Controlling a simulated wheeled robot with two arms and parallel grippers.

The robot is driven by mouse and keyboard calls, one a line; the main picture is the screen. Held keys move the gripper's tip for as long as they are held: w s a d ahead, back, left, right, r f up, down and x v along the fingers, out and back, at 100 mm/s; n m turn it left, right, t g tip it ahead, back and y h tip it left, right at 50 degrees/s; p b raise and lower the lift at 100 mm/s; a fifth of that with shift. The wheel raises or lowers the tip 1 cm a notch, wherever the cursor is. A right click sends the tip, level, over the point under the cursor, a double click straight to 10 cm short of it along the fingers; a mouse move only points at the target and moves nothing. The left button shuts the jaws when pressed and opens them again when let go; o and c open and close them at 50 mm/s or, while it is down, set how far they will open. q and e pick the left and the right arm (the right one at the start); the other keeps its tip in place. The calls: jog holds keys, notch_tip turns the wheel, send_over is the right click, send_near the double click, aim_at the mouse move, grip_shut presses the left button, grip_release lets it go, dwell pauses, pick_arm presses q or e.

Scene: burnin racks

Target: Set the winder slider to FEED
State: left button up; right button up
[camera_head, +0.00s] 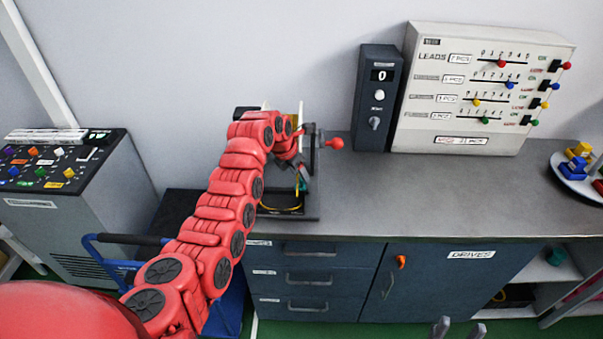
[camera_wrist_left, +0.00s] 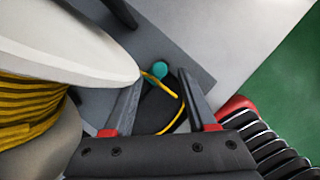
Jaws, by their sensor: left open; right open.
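The winder (camera_head: 312,150) stands on the grey bench, largely hidden behind my left arm. A red ball knob sticks out on its right side. In the left wrist view, its white spool (camera_wrist_left: 85,45) with yellow wire fills the left side. A small teal knob (camera_wrist_left: 159,69), possibly the slider's, shows between the fingertips of my left gripper (camera_wrist_left: 161,78). The fingers are open, one on each side of it in the picture; I cannot tell whether they touch it. No FEED marking is legible. My right gripper (camera_head: 458,328) is open at the bottom edge, far from the winder.
A dark box with a display (camera_head: 380,90) and a panel of coloured sliders (camera_head: 480,90) stand behind, right of the winder. A tray of coloured pieces (camera_head: 574,175) is at far right. A console (camera_head: 65,165) stands left. The bench's middle right is clear.

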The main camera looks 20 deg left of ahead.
pick_arm(q)
jog(key=shift+x, duration=1.2)
grip_shut()
dwell(0.7)
